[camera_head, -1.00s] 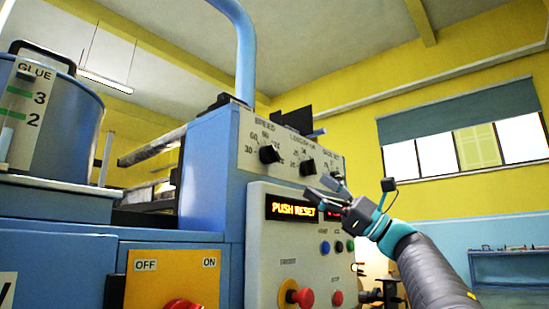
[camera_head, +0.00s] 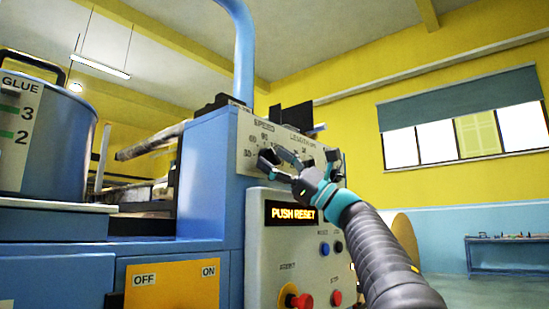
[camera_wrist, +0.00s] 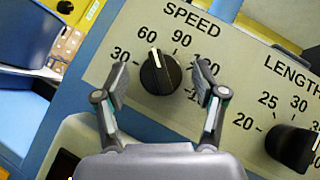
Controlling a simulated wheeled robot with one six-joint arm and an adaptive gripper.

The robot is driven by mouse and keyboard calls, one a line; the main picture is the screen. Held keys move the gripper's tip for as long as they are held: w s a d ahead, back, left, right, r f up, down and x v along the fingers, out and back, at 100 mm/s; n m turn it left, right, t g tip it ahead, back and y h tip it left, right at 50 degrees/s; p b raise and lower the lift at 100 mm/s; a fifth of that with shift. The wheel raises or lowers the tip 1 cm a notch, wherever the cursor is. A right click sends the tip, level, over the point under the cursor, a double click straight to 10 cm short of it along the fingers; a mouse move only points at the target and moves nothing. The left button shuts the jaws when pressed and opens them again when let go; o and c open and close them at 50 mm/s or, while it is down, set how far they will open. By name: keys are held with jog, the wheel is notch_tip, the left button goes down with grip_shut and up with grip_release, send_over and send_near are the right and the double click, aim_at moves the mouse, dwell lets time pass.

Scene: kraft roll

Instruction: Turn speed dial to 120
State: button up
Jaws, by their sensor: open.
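The black speed dial (camera_wrist: 160,74) sits on the grey panel under the word SPEED in the wrist view. Its white pointer line points up and slightly left, close to the 60 mark. The 30, 60 and 90 marks show; the 120 mark is partly covered by the right finger. My gripper (camera_wrist: 161,78) is open, with one finger on each side of the dial and gaps on both sides. In the head view my gripper (camera_head: 277,158) is in front of the SPEED scale and hides most of the dial.
A second black dial (camera_wrist: 294,146), labelled LENGTH, is right of the speed dial. Below are the PUSH RESET display (camera_head: 291,213), a red button (camera_head: 301,301) and a blue button (camera_head: 324,248). A yellow ON/OFF plate (camera_head: 172,284) is lower left, and a blue glue pot (camera_head: 62,145) stands left.

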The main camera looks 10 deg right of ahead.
jog(key=c, duration=1.1)
jog(key=shift+c, duration=0.2)
jog(key=shift+f+m+t+b, duration=0.15)
jog(key=shift+m+t+b, duration=0.25)
jog(key=shift+t+b, duration=0.1)
